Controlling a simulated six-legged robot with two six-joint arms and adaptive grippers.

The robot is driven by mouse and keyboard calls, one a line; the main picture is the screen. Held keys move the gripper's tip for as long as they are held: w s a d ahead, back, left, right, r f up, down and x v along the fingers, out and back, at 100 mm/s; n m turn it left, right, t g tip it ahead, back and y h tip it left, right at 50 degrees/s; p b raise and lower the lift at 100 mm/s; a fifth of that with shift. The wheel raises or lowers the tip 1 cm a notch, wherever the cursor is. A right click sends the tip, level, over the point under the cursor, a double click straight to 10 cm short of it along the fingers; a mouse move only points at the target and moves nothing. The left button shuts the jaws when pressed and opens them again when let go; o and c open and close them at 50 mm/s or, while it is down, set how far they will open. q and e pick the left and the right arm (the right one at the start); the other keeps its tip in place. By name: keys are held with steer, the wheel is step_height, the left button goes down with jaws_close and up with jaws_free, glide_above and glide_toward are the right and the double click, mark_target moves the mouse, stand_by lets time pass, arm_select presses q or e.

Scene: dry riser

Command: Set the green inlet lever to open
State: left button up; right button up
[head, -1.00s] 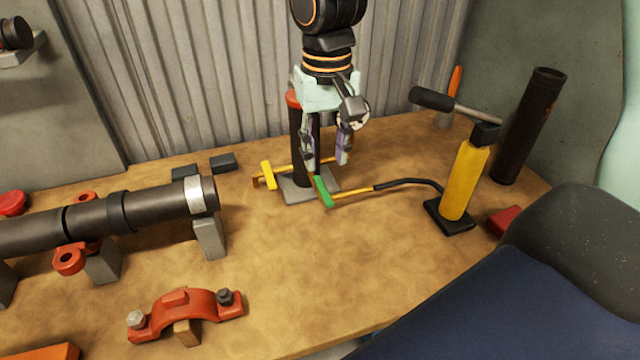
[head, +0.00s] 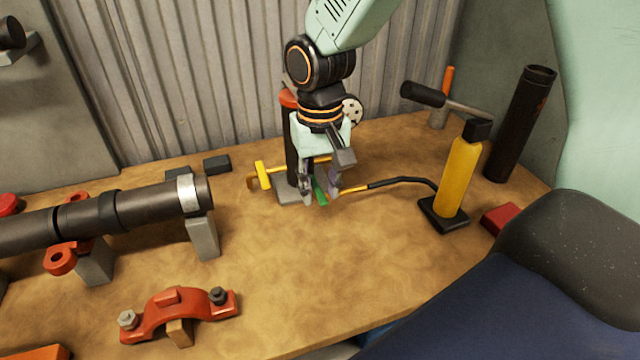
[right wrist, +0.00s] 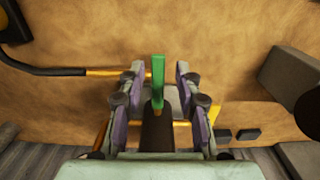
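The green inlet lever (head: 320,192) sits low at the front of the dark upright riser pipe (head: 291,150), which has a red top and a grey base plate (head: 288,197). My right gripper (head: 321,198) is lowered over the lever, with its fingertips on either side of it. In the right wrist view the lever (right wrist: 158,82) stands between the two open fingers (right wrist: 158,95), with a gap on both sides. The gripper hides part of the lever in the head view. My left gripper is not in view.
A yellow pump (head: 458,180) with a black handle stands right, its black hose (head: 400,181) running to the riser's brass fitting. A dark pipe (head: 140,209) lies on blocks at left. A red clamp (head: 180,308) lies in front. The bench middle is clear.

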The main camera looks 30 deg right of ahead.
steer(key=shift+w+d+f, duration=0.1)
steer(key=shift+w+d, duration=0.05)
steer(key=shift+c, duration=1.4)
jaws_close()
